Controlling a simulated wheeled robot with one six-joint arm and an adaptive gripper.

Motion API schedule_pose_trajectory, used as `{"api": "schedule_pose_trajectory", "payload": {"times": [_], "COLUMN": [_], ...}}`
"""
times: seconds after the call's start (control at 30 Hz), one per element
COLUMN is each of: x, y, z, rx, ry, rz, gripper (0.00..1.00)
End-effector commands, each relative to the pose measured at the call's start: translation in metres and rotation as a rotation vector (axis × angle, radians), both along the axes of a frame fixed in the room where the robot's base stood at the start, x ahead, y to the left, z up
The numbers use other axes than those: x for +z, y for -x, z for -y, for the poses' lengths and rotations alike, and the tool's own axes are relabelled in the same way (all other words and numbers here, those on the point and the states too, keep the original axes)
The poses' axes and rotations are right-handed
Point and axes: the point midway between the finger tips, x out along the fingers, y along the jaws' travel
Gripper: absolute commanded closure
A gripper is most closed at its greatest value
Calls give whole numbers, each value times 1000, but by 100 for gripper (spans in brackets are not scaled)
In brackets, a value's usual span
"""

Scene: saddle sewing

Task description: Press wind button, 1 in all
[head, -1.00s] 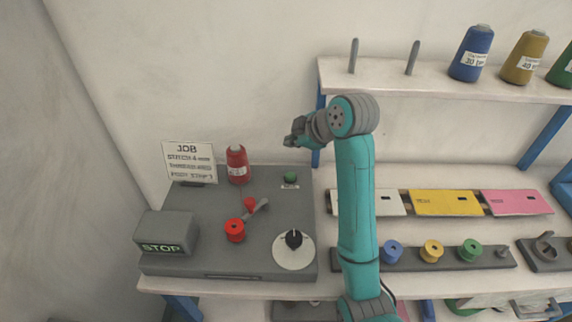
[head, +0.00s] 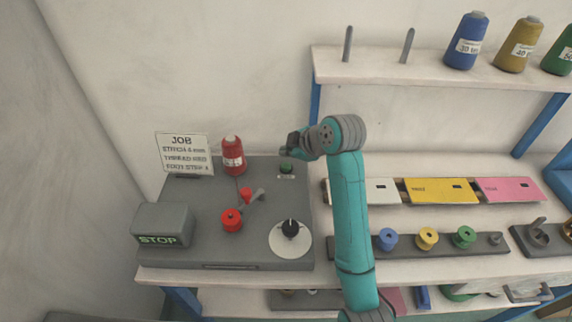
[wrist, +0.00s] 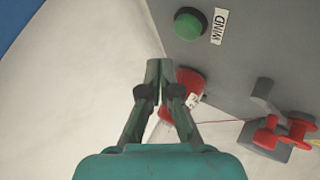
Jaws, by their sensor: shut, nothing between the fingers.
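The wind button is a green dome (head: 286,168) at the back right of the grey machine top, with a small label in front of it. In the wrist view the green button (wrist: 188,25) sits at the top, beside a label reading WIND. My gripper (head: 290,149) is shut and empty, close above and just behind the button in the head view. In the wrist view its closed fingertips (wrist: 160,68) are apart from the button, below and left of it. Whether they are at the button's height I cannot tell.
A red thread cone (head: 233,158) stands left of the button. A red bobbin (head: 231,220), a lever and a dial (head: 290,238) are nearer the front. A job card (head: 184,153) and a STOP box (head: 162,226) stand at left. A shelf (head: 430,72) is at upper right.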

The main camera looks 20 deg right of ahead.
Motion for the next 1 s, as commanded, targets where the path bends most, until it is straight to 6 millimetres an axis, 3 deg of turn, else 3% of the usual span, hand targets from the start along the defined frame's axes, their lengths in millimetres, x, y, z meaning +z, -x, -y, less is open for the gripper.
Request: {"api": "schedule_pose_trajectory", "payload": {"times": [0.3, 1.0], "x": [-19, -20], "y": [0, 0], "z": [0, 0], "rx": [0, 0], "ry": [0, 0], "rz": [0, 0], "gripper": [100, 100]}}
